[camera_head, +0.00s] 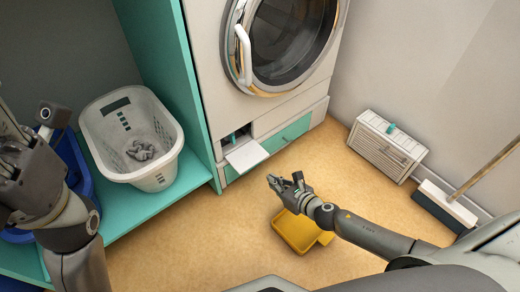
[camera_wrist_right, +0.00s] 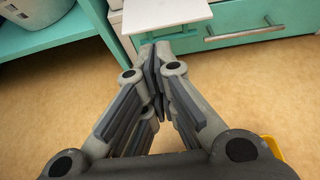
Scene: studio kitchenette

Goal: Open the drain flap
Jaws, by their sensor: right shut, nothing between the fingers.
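The drain flap (camera_head: 246,155) is a white panel at the bottom left of the washing machine. It is swung down and stands out from the front, with a dark opening behind it. In the right wrist view the flap (camera_wrist_right: 165,14) lies just beyond my fingertips. My right gripper (camera_head: 282,182) is shut and empty, in front of the flap and a little to its right, apart from it. My left gripper (camera_head: 30,150) is at the left edge, partly cut off; its fingers are unclear.
A yellow tray (camera_head: 297,232) lies on the floor under my right wrist. A teal drawer (camera_head: 282,135) is right of the flap. A white basket (camera_head: 129,137) with grey cloth stands on the teal shelf. A white slatted box (camera_head: 386,147) and a broom (camera_head: 447,203) are at right.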

